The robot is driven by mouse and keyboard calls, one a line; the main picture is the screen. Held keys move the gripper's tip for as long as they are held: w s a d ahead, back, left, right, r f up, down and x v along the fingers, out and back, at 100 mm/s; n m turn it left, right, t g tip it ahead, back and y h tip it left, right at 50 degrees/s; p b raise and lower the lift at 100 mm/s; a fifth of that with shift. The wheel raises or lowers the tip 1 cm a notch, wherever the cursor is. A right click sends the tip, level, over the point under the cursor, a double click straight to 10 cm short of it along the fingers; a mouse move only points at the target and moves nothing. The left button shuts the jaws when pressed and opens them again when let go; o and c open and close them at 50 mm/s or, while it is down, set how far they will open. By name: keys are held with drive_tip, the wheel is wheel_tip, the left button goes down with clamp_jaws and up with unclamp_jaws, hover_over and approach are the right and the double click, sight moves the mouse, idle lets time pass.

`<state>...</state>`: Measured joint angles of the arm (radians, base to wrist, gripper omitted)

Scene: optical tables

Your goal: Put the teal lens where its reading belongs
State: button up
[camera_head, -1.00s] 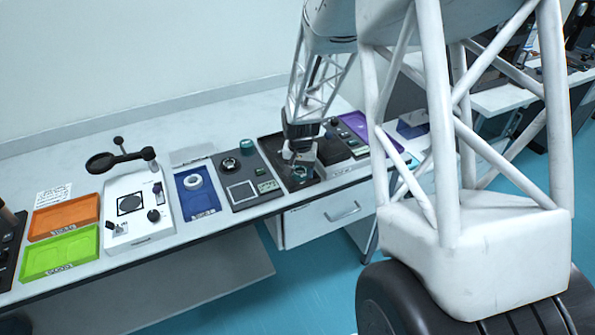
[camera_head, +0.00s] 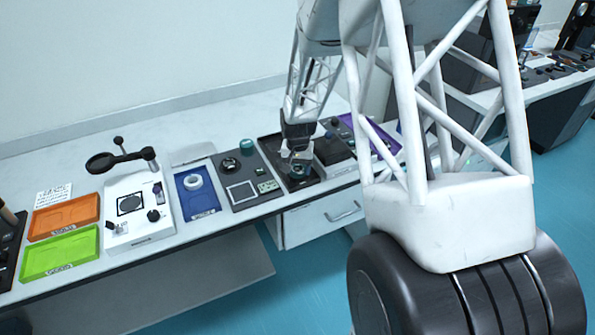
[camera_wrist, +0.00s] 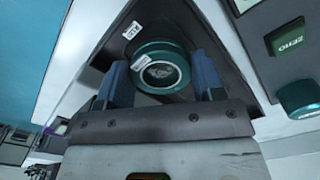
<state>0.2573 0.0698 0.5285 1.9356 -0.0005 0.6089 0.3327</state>
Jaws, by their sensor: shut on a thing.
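The teal lens (camera_wrist: 160,68) is a round teal ring with a small white label, between the two blue fingers of my gripper (camera_wrist: 162,84) in the wrist view. My gripper (camera_head: 299,168) is shut on it. In the head view the teal lens (camera_head: 299,171) shows as a small teal spot under the gripper, over the black tray (camera_head: 272,145). I cannot tell whether the lens touches the tray floor.
Left of the black tray is a dark instrument (camera_head: 241,190) with a square plate and a green ZERO button (camera_wrist: 289,38). Further left are a blue tray (camera_head: 200,203), a white instrument with a magnifier (camera_head: 140,225), an orange tray (camera_head: 62,217) and a green tray (camera_head: 60,254). A purple tray (camera_head: 378,140) lies to the right.

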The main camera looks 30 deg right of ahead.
sight(297, 169)
drive_tip(key=shift+f, duration=0.75)
drive_tip(key=shift+f, duration=0.1)
drive_tip(key=o, duration=0.7)
drive_tip(key=shift+c, duration=0.2)
wheel_tip(297, 169, up, 12)
drive_tip(key=shift+a+r, duration=0.1)
drive_tip(key=shift+r, duration=0.1)
idle(0.4)
